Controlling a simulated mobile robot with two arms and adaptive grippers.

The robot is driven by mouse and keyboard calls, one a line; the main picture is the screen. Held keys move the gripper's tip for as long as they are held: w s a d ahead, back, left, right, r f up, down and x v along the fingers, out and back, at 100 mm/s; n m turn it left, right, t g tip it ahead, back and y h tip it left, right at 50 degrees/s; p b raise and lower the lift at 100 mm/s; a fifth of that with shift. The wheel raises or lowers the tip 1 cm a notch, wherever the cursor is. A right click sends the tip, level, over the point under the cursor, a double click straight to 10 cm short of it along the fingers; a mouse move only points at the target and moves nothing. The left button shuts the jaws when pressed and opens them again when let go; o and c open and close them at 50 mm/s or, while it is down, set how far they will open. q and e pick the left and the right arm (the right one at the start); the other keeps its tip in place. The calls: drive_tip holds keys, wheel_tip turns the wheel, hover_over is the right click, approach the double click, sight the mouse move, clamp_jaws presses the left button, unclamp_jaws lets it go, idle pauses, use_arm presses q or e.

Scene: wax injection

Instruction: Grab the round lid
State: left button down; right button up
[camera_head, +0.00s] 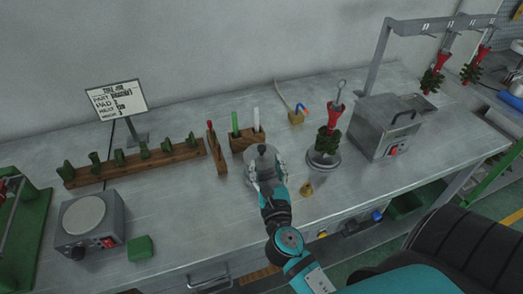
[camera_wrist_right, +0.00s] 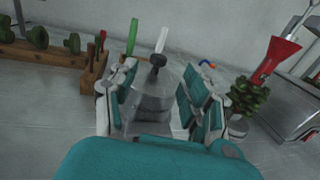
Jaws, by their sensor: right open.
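The round lid (camera_head: 264,152) is grey metal with a dark knob on top. It is on the bench in front of a wooden holder. My right gripper (camera_head: 266,172) is open at the lid's near side, and its fingers hide part of the lid. In the right wrist view, the lid (camera_wrist_right: 156,92) shows between the open fingers of my right gripper (camera_wrist_right: 160,105), with the knob rising above them. I cannot tell whether the fingers touch the lid. My left gripper is not in view.
Behind the lid is a wooden holder (camera_head: 243,143) with green and white tools. A grey box machine (camera_head: 385,130) stands further right.

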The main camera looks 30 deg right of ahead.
sight(263, 150)
drive_tip(key=shift+w+d+r, duration=0.1)
drive_tip(key=shift+w, duration=0.15)
drive_tip(key=shift+w+d+r, duration=0.1)
drive_tip(key=shift+w+d, duration=0.05)
drive_tip(key=shift+w, duration=0.15)
drive_tip(key=p+x, duration=0.1)
drive_tip(key=x, duration=0.2)
drive_tip(key=shift+w+p, duration=0.35)
drive_tip(key=shift+w, duration=0.05)
drive_tip(key=shift+w+d, duration=0.25)
drive_tip(key=shift+w, duration=0.05)
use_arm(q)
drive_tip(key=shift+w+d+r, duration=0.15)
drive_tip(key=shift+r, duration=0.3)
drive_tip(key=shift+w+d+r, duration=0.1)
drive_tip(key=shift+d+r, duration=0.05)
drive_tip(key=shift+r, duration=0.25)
use_arm(e)
drive_tip(key=shift+s, duration=0.1)
drive_tip(key=shift+c, duration=0.3)
clamp_jaws()
